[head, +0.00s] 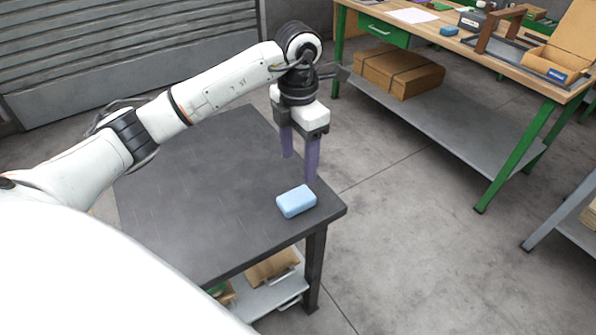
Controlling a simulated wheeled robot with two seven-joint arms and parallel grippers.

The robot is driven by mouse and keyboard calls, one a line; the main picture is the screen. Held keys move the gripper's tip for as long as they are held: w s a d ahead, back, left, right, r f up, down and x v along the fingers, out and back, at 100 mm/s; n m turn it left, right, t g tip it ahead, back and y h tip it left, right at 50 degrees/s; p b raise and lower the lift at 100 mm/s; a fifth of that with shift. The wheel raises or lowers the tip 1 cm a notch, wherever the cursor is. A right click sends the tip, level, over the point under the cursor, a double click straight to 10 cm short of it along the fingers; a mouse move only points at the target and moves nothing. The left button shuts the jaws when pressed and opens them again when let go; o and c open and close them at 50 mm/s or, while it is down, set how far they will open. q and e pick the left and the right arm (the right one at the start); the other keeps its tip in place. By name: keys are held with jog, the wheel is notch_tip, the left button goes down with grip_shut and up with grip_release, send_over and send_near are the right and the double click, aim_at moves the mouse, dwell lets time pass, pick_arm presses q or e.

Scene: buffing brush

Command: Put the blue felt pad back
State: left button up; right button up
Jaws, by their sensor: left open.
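A light blue block-shaped pad (296,201) lies flat near the right corner of the dark table (190,210). My left gripper (300,168) points down above the table, just behind the pad in the picture. Its two purple fingers are apart with nothing between them, and the pad is not held. My right gripper is not in view.
A green-legged workbench (430,35) stands at the back right, with a small blue item (449,31), a wooden frame (498,28) and an open cardboard box (565,50) on top. A brown box (398,72) sits on its lower shelf. Bare floor lies between the tables.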

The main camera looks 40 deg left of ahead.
pick_arm(q)
jog(key=s+d+f+h, duration=0.15)
jog(key=d+h, duration=0.25)
jog(key=d, duration=0.5)
jog(key=s+d+g+h, duration=0.1)
jog(key=s+d+h, duration=0.25)
jog(key=d, duration=0.45)
jog(key=s+d+f+h, duration=0.1)
jog(key=s+d+h, duration=0.1)
jog(key=d+h, duration=0.5)
jog(key=d+r+n+t+h, duration=0.4)
jog(key=d+r+n+t, duration=0.15)
jog(key=n, duration=0.25)
jog(key=w+a+f+n+t+y, duration=0.3)
jog(key=a+f+n+t+y, duration=0.8)
jog(key=n, duration=1.1)
jog(key=s+a+f+n+g+y, duration=0.2)
jog(key=s+f+n+g, duration=0.1)
jog(key=s+f, duration=0.5)
jog(key=s+a+f+n+g+y, duration=0.3)
jog(key=s+f, duration=0.5)
jog(key=f, duration=0.3)
jog(key=n+g, duration=0.1)
jog(key=n, duration=0.1)
jog(key=shift+s+f+n, duration=0.15)
jog(key=shift+s+n, duration=0.15)
jog(key=shift+s, duration=0.05)
